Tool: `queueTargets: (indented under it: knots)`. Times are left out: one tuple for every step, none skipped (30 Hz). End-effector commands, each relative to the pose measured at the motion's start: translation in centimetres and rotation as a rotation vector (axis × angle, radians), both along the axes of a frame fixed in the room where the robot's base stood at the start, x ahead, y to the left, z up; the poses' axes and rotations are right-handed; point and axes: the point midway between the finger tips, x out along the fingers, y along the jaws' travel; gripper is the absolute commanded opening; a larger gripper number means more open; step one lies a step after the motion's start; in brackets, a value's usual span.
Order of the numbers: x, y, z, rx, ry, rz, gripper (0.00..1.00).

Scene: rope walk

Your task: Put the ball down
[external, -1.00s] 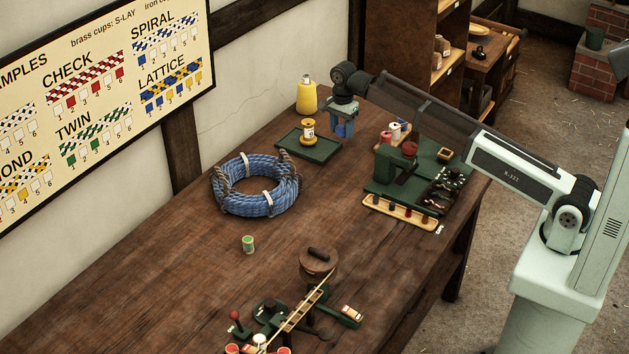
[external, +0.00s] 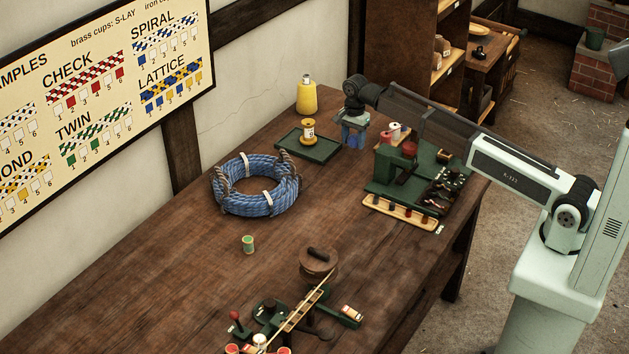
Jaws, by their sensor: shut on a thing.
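My gripper (external: 354,142) is near the far end of the workbench (external: 200,270), between the small green tray and the green machine. Its fingers are shut on a small blue thing (external: 353,134), which seems to be the ball. The fingers hide much of it, and its full shape is too small to make out. It hangs low over the bench; I cannot tell whether it touches the wood. No other ball is clear in view.
The green tray (external: 289,146) with a yellow spool (external: 308,131) is left of my gripper. A yellow bottle (external: 306,96) stands behind it. The green machine (external: 390,168) with spools is close on the right. A blue rope coil (external: 257,201) lies further left. Bare wood lies between coil and machine.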

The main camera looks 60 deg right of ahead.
Motion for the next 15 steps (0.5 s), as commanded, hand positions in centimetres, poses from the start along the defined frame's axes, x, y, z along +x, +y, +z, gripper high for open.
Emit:
queueTargets:
  knots:
    - [0.0, 0.0, -0.3, 0.0, 0.0, 0.0, 0.23]
    - [0.0, 0.0, -0.5, 0.0, 0.0, 0.0, 0.23]
    - [0.0, 0.0, -0.8, 0.0, 0.0, 0.0, 0.23]
    - [0.0, 0.0, -1.1, 0.0, 0.0, 0.0, 0.23]
    - [0.0, 0.0, -1.4, 0.0, 0.0, 0.0, 0.23]
    - [0.0, 0.0, -2.0, 0.0, 0.001, 0.0, 0.23]
    - [0.0, 0.0, -2.4, 0.0, 0.001, 0.0, 0.23]
    - [0.0, 0.0, -2.8, 0.0, 0.001, 0.0, 0.23]
    - [0.0, 0.0, -3.2, 0.0, 0.001, 0.0, 0.23]
    - [0.0, 0.0, -3.5, 0.0, 0.0, 0.0, 0.23]
    - [0.0, 0.0, -3.7, 0.0, 0.0, 0.0, 0.23]
    - [0.0, 0.0, -3.8, 0.0, -0.001, 0.0, 0.23]
    - [0.0, 0.0, -3.9, 0.0, -0.001, 0.0, 0.23]
    - [0.0, 0.0, -3.9, 0.0, -0.001, 0.0, 0.23]
    - [0.0, 0.0, -3.8, 0.0, -0.001, 0.0, 0.23]
